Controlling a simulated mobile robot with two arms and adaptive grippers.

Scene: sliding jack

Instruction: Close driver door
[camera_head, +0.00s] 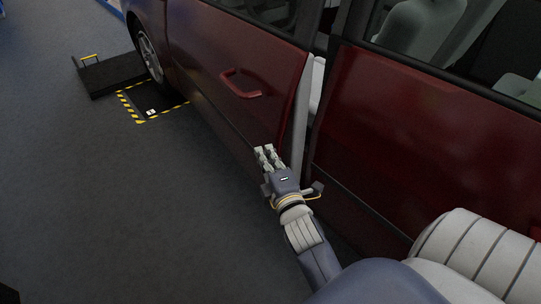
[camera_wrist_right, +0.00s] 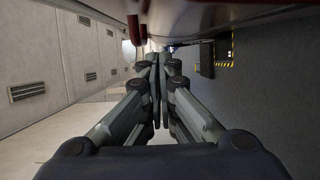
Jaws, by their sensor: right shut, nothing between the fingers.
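The driver door (camera_head: 215,75) is the dark red front door of the car in the head view. It stands ajar, with a gap between its rear edge and the car body. Its red handle (camera_head: 240,84) is on the outer face. My right gripper (camera_head: 265,153) is low, near the bottom rear corner of the door; I cannot tell whether it touches. In the wrist view the right gripper's fingers (camera_wrist_right: 158,65) are together with nothing between them. The door's underside or lower edge (camera_wrist_right: 215,25) runs across the top there. My left gripper is not in view.
The red rear door (camera_head: 420,135) is right of the gap. A black ramp or platform (camera_head: 112,73) with a yellow handle lies by the front wheel (camera_head: 148,55), beside a yellow-and-black striped floor marking (camera_head: 130,108). The grey floor (camera_head: 120,215) at left is clear.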

